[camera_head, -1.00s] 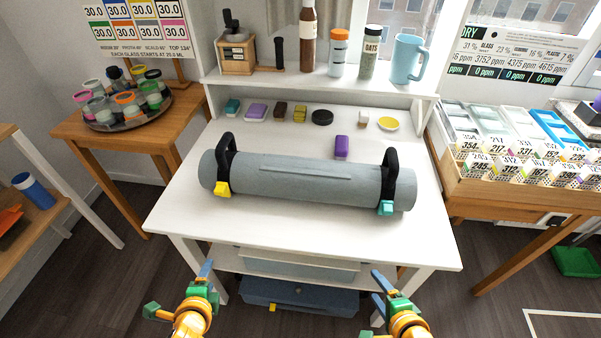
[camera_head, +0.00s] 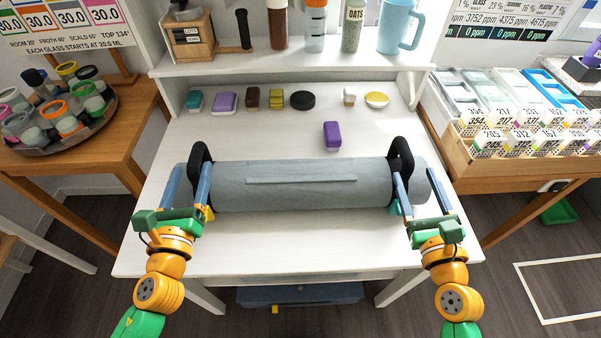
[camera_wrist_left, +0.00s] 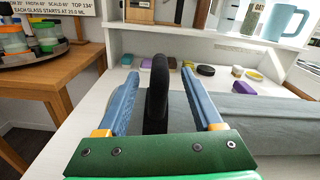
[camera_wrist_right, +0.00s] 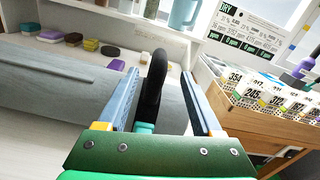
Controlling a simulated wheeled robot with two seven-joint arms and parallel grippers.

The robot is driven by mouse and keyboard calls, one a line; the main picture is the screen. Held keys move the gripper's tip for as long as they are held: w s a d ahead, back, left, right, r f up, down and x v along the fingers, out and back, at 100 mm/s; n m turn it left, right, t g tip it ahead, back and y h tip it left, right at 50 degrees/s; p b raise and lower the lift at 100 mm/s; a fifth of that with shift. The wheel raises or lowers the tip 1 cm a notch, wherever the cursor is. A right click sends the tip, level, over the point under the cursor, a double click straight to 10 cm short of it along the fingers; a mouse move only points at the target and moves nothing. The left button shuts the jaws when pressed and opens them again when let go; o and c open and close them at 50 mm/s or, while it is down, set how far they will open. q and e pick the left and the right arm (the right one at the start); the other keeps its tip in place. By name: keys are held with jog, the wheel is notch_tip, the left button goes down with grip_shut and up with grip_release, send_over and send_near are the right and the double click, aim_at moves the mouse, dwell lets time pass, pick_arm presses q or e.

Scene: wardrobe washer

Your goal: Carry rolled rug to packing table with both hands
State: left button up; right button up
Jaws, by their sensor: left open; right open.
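The grey rolled rug (camera_head: 300,186) lies across the white table (camera_head: 240,245), with a black strap handle near each end. My left gripper (camera_head: 190,190) is open at the rug's left end. In the left wrist view its blue fingers stand on either side of the left black handle (camera_wrist_left: 157,95), with gaps showing. My right gripper (camera_head: 420,188) is open at the rug's right end. In the right wrist view its fingers stand on either side of the right black handle (camera_wrist_right: 154,85). The yellow and teal tabs under the handles are partly hidden by the fingers.
A purple block (camera_head: 332,135) stands behind the rug, and several small items line the table's back. A shelf (camera_head: 300,60) with bottles and a blue mug (camera_head: 400,28) rises behind. A wooden table with jars stands left, a crate of labelled cards (camera_head: 530,140) right.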

aim_at(197, 147)
pick_arm(q)
jog(key=shift+s+r, duration=0.15)
jog(key=shift+s, duration=0.25)
pick_arm(e)
jog(key=shift+s+r, duration=0.15)
jog(key=shift+s, duration=0.25)
pick_arm(q)
jog(key=w, duration=0.7)
jog(key=shift+w+a, duration=0.15)
jog(key=shift+a, duration=0.1)
pick_arm(e)
jog(key=w, duration=0.7)
jog(key=shift+w+a, duration=0.1)
jog(key=shift+a, duration=0.2)
pick_arm(q)
grip_shut()
pick_arm(e)
grip_shut()
